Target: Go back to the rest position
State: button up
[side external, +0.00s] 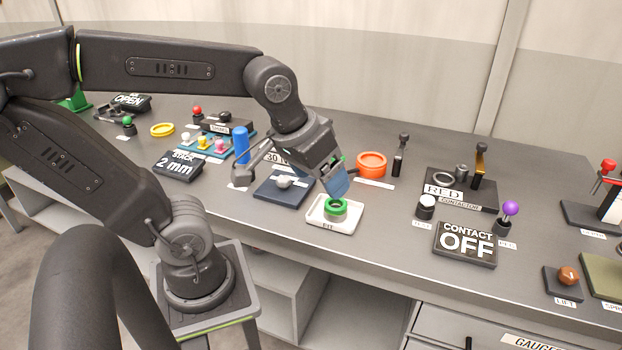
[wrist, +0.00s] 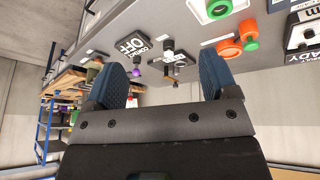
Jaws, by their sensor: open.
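My gripper (side external: 335,182) has blue finger pads and appears just above and behind a green ring (side external: 335,207) in the side external view. The ring sits in a small white tray (side external: 314,224) near the front edge of the bench. In the wrist view my gripper (wrist: 168,78) is open, with a wide empty gap between its two blue fingers. The green ring (wrist: 219,9) shows at the top of the wrist view, outside that gap. No rest position is marked in view.
An orange ring (side external: 371,164) stands behind and right of my gripper. A blue cylinder (side external: 241,145) and a dark blue plate (side external: 270,192) lie to its left. The CONTACT OFF sign (side external: 465,244) and a purple-knobbed lever (side external: 510,208) are to the right. Space above the bench looks open.

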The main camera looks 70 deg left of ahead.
jog(key=s+m, duration=0.1)
jog(key=s+d+m, duration=0.1)
jog(key=m, duration=0.1)
jog(key=shift+d+t, duration=0.2)
jog(key=shift+t, duration=0.2)
dwell(1.0)
